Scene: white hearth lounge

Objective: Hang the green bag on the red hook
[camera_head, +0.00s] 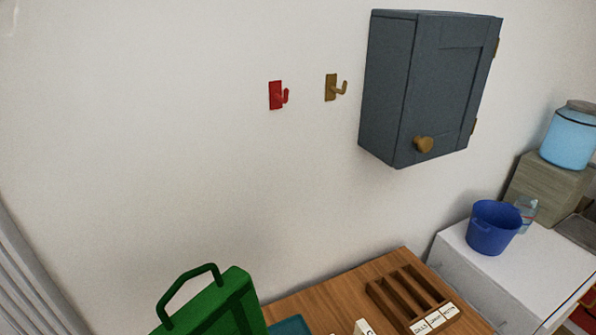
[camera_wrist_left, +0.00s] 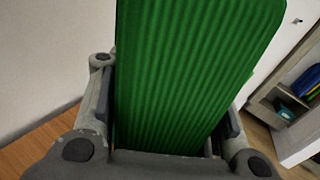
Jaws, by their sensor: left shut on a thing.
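The green bag (camera_head: 222,306) stands upright at the bottom left of the head view, its looped handle pointing up. Its lower part is cut off by the frame edge. The red hook (camera_head: 277,95) is on the white wall, above and to the right of the bag, with nothing on it. In the left wrist view the bag's ribbed green side (camera_wrist_left: 195,75) fills the middle. My left gripper (camera_wrist_left: 172,125) is shut on the bag, with a finger on each side of it. My right gripper is in neither view.
A brass hook (camera_head: 334,87) is right of the red one, beside a dark wall cabinet (camera_head: 435,85). Below is a wooden table (camera_head: 310,301) with a brown sorting tray (camera_head: 397,298) and a teal item (camera_head: 290,326). A blue bucket (camera_head: 493,228) stands on a white surface at right.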

